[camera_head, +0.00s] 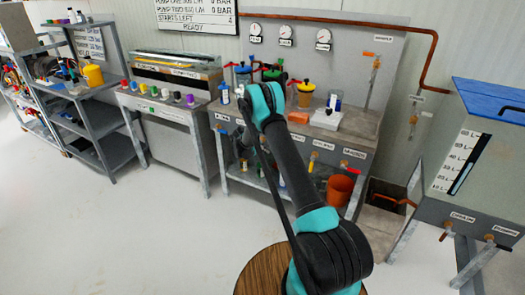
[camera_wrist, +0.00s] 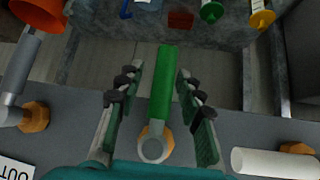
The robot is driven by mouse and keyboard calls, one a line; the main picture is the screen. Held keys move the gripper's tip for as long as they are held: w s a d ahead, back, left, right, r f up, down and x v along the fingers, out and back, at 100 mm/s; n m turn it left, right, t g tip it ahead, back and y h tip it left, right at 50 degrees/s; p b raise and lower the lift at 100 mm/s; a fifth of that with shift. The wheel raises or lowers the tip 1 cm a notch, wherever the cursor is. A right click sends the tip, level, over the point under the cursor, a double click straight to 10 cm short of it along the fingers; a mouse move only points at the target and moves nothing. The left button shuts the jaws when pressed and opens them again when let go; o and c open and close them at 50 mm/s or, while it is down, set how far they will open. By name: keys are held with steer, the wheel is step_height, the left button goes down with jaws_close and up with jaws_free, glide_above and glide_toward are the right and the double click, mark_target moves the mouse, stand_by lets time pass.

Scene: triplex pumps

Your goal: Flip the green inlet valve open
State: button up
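The green inlet valve handle (camera_wrist: 164,85) is in the middle of the wrist view. It runs up from a round grey end (camera_wrist: 153,149) over a brass-coloured fitting. My gripper (camera_wrist: 160,73) is open, with one finger on each side of the handle. Gaps show between the handle and both fingers, and I see no contact. In the head view my arm (camera_head: 285,155) reaches to the front of the pump bench (camera_head: 355,155). My fingers and the green handle cannot be made out there.
In the wrist view, a grey lever (camera_wrist: 22,75) stands to the left and a white handle (camera_wrist: 270,162) lies to the right, both by brass fittings. An orange bucket (camera_head: 339,190) sits under the bench. A grey tank (camera_head: 470,165) stands at the right. The left floor is clear.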

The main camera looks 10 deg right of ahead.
jaws_close()
stand_by(0.3)
steer(key=shift+d, duration=0.1)
steer(key=shift+s+d+r+n+g+h, duration=0.1)
steer(key=shift+s+d+n+g+h, duration=0.1)
steer(key=shift+d+n+g+h, duration=0.25)
steer(key=shift+s+d+r+n+g+h, duration=0.15)
steer(key=shift+s+g+h, duration=0.1)
steer(key=shift+h, duration=0.4)
steer(key=shift+f, duration=0.1)
jaws_free()
